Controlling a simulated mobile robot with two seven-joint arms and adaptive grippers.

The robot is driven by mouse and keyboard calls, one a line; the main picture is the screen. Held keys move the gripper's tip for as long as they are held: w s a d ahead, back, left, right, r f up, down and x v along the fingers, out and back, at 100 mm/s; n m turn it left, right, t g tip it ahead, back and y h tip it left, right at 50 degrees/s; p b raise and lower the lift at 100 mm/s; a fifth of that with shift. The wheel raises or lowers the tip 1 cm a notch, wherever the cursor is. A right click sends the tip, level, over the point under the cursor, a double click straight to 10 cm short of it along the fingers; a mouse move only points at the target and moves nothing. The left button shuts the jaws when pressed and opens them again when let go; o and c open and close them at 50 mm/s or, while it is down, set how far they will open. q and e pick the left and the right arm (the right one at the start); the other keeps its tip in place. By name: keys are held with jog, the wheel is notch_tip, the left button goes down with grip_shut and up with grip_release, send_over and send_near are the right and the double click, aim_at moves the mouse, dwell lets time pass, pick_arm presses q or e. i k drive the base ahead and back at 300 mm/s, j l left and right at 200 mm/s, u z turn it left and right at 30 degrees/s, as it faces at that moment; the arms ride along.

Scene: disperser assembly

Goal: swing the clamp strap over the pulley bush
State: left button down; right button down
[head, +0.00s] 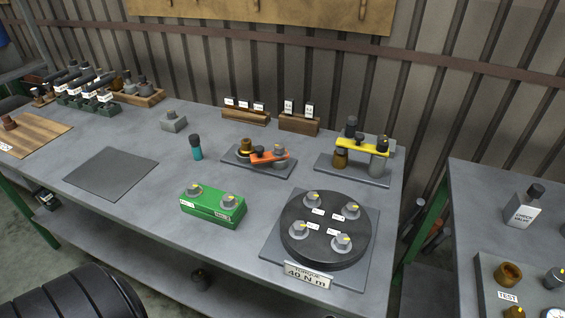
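Two clamp fixtures stand at the back of the bench. On the middle one, an orange strap (267,157) reaches left from a grey post (280,150) towards a brass bush (246,145). Its free end appears low and in front of the bush; I cannot tell whether they touch. A dark knob (259,151) sits by the strap. On the right one, a yellow strap (362,147) lies across the top, from above a brass bush (340,160) to a grey cylinder (378,164). No label shows which bush is the pulley bush. Neither gripper is in view.
In front are a green block (212,207) with two knobs and a black round turntable (326,250) with several knobs. A teal-bodied bottle (196,149) stands left of the middle fixture. A grey mat (111,174) lies bare at left. A second bench (473,215) is at right.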

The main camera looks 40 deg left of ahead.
aim_at(260, 157)
jog(key=l+u, duration=0.1)
jog(key=u, duration=0.75)
jog(key=l+u, duration=0.15)
jog(key=u, duration=0.3)
